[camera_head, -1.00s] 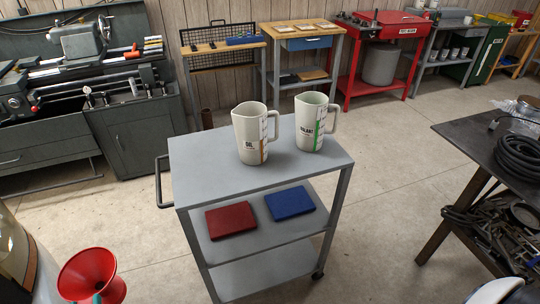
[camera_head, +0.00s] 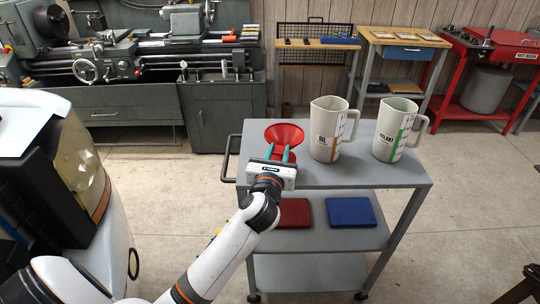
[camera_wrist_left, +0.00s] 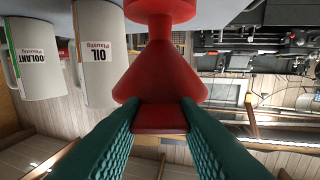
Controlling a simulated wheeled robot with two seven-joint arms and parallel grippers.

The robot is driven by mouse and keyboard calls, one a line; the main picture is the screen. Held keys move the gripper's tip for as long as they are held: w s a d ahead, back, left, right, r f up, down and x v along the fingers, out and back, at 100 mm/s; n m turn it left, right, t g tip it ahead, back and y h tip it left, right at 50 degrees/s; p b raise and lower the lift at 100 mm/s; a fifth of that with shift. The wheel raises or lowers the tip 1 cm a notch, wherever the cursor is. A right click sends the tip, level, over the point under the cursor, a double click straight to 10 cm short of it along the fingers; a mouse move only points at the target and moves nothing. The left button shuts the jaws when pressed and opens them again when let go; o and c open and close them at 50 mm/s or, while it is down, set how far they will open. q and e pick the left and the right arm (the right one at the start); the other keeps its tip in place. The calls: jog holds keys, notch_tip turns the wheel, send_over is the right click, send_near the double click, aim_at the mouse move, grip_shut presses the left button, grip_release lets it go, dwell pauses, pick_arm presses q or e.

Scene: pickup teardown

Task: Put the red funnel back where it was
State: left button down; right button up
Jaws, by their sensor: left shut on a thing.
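The red funnel (camera_head: 284,133) shows at the left end of the grey cart's top (camera_head: 390,172), left of the oil jug (camera_head: 327,130). My left gripper (camera_head: 281,153) is shut on the funnel, its green fingers on either side. In the left wrist view the funnel (camera_wrist_left: 160,68) fills the middle, with the fingers (camera_wrist_left: 160,118) closed around its near part. I cannot tell whether the funnel touches the cart top or is just above it. My right gripper is not in view.
The coolant jug (camera_head: 393,132) stands right of the oil jug. A red box (camera_head: 293,212) and a blue box (camera_head: 350,211) lie on the cart's middle shelf. The cart handle (camera_head: 229,160) sticks out at left. A lathe (camera_head: 100,60) stands behind.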

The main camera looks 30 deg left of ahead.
pick_arm(q)
jog(key=w+a+r+y, duration=0.1)
jog(key=w+a+r, duration=0.1)
jog(key=w+a+r+n+g+y+b, duration=0.1)
jog(key=w+a+r, duration=0.1)
jog(key=a, duration=0.1)
jog(key=w+a+r+n+y, duration=0.1)
jog(key=w+a+r, duration=0.1)
jog(key=shift+w+a+g, duration=0.3)
jog(key=shift+a, duration=0.05)
jog(key=shift+n+y, duration=0.3)
jog(key=shift+y, duration=0.1)
notch_tip(320, 180, down, 4)
jog(key=shift+f+b, duration=0.2)
jog(key=shift+b, duration=0.15)
jog(key=shift+f+b, duration=0.35)
jog(key=shift+f, duration=2.15)
jog(key=shift+f, duration=0.15)
jog(key=c, duration=1.1)
grip_release()
jog(key=v, duration=1.2)
jog(key=shift+r+b, duration=0.25)
jog(key=shift+b, duration=0.1)
